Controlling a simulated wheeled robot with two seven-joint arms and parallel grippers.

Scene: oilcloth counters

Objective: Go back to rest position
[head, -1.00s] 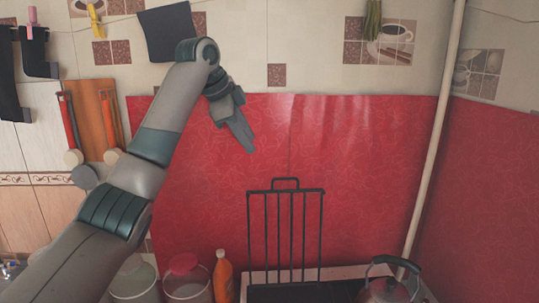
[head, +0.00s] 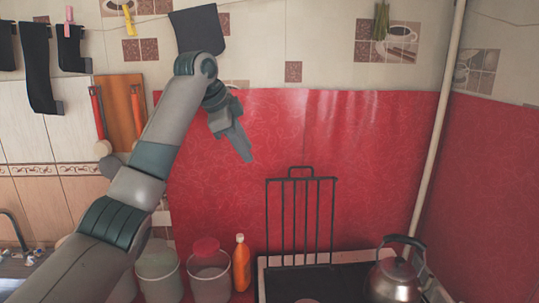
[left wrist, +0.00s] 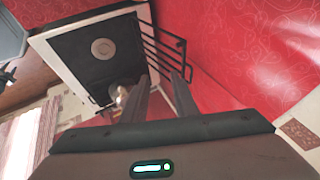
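My left arm reaches up from the lower left in the head view, in front of the wall. My left gripper (head: 240,146) hangs at its end, pointing down and right, with nothing held. It is high above the counter, in front of the red wall covering (head: 340,140). In the left wrist view its two fingers (left wrist: 162,88) stand apart with a gap between them. My right gripper is in neither view.
Below are a stove (head: 335,285) with an upright black grate (head: 301,215), a kettle (head: 395,278), an orange bottle (head: 241,265) and two containers (head: 160,275) (head: 210,278). Dark cloths (head: 197,30) hang from a line. A pale pipe (head: 437,120) runs up the right. The air around the gripper looks clear.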

